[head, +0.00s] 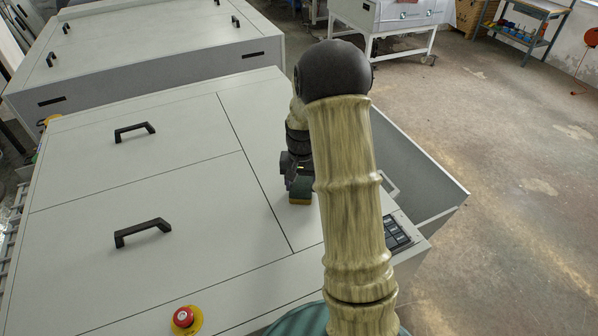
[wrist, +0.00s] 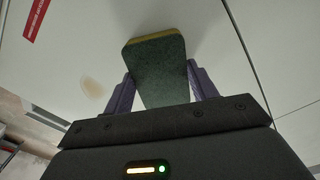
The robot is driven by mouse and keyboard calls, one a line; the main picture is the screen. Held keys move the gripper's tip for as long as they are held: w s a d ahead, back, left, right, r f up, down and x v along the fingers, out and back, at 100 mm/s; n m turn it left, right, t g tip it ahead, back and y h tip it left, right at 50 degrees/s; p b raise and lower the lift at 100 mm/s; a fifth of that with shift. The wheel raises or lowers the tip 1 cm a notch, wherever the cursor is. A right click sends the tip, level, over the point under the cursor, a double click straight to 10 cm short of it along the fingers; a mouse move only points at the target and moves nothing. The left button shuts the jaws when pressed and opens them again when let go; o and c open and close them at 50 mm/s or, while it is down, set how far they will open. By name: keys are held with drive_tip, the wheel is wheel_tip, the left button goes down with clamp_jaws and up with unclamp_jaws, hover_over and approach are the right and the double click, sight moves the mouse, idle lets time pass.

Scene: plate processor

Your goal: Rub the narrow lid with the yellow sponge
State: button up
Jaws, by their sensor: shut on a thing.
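The yellow sponge (wrist: 158,72) has a dark green pad facing the wrist camera and a yellow edge at its far end. My gripper (wrist: 160,80) is shut on it, with a purple finger on each side. In the head view my gripper (head: 299,184) points down over the narrow lid (head: 258,115), the pale grey strip right of the long seam. A small yellow-brown part of the sponge (head: 300,201) shows below the fingers, at or just above the lid; I cannot tell if it touches. My arm hides part of the lid. A tan stain (wrist: 91,88) shows left of the sponge.
Wide lids with black handles (head: 142,231) (head: 135,131) lie left of the seam. A red emergency button (head: 183,317) is at the front, and a dark keypad (head: 397,234) at the right. Another grey machine (head: 150,60) stands behind. The floor at right is clear.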

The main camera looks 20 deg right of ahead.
drive_tip(key=shift+s+a+r, duration=0.1)
drive_tip(key=shift+a, duration=0.6)
wheel_tip(320, 180, up, 8)
drive_tip(key=p, duration=0.5)
drive_tip(key=shift+f, duration=0.2)
